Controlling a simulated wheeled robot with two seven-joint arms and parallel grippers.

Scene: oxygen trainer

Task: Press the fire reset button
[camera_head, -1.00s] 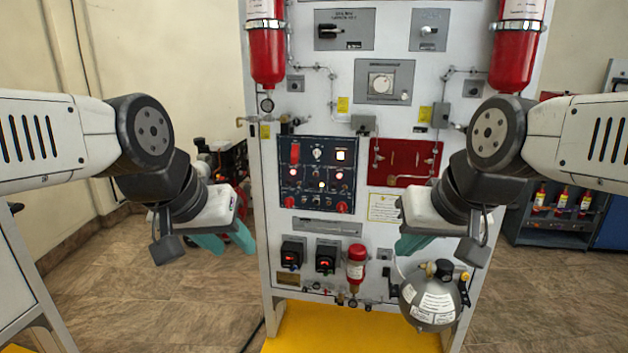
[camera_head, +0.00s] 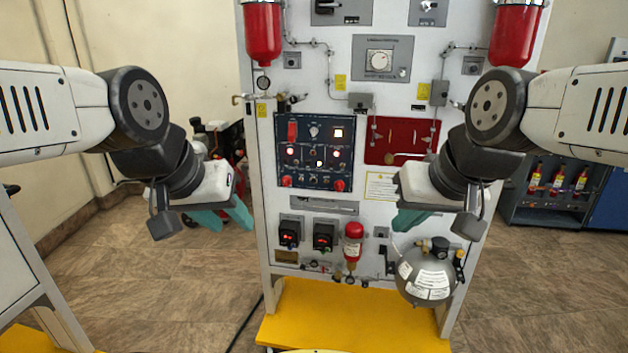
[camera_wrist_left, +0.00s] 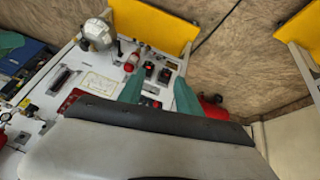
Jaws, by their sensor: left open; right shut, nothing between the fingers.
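The trainer panel (camera_head: 340,212) stands upright in front of me. A dark blue control panel (camera_head: 315,178) on it carries a red switch cover, a knob, lit round lights and red knobs. I cannot read which control is the fire reset button. My left gripper (camera_head: 222,217) is open and empty, left of the panel and apart from it. In the left wrist view its two green fingers (camera_wrist_left: 158,92) are spread with the panel beyond. My right gripper (camera_head: 402,222) is shut and empty in front of the panel's right half, below the red plate (camera_head: 400,140).
Two red cylinders (camera_head: 263,35) hang at the panel's top. A grey sphere bottle (camera_head: 427,275) and a small red bottle (camera_head: 353,244) sit low on the panel. A yellow base (camera_head: 350,320) juts out at the floor. Open floor lies on both sides.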

